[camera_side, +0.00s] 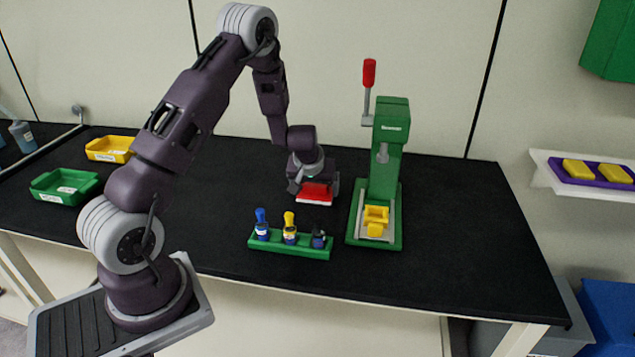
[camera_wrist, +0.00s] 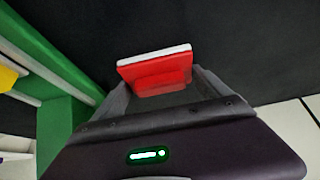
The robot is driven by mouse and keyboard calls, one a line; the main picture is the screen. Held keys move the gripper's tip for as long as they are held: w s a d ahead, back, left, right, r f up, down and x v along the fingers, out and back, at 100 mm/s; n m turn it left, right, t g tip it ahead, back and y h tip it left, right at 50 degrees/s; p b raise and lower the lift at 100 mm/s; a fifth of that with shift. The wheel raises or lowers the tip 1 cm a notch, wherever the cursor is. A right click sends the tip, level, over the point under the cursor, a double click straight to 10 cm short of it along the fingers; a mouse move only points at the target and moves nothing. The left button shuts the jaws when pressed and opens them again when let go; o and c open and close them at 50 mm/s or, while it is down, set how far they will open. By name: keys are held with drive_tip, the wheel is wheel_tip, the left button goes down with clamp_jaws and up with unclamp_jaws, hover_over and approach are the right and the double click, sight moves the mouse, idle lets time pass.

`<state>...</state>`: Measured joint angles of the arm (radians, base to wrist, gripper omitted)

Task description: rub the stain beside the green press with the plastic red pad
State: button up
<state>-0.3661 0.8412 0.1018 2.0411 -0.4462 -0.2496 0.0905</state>
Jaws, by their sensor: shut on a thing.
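The red pad (camera_side: 315,192) with a white face is held between the fingers of my gripper (camera_side: 314,187), over the black bench left of the green press (camera_side: 388,150). In the wrist view the red pad (camera_wrist: 157,70) sits between the two fingers, its white layer on the far side. My gripper (camera_wrist: 155,88) is shut on it. The press also shows in the wrist view (camera_wrist: 62,120) along the left side. I cannot see a stain in either view; the pad and gripper may hide it. Whether the pad touches the bench is unclear.
A green rack (camera_side: 290,247) with several small stamps or bottles stands in front of my gripper. A yellow tray (camera_side: 110,149) and a green tray (camera_side: 65,187) are at the left. A yellow piece (camera_side: 376,218) sits on the press base. The bench's right side (camera_side: 470,230) is clear.

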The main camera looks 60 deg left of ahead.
drive_tip(key=shift+s+d+r, duration=0.1)
drive_tip(key=shift+s+d, duration=0.15)
drive_tip(key=shift+r, duration=4.05)
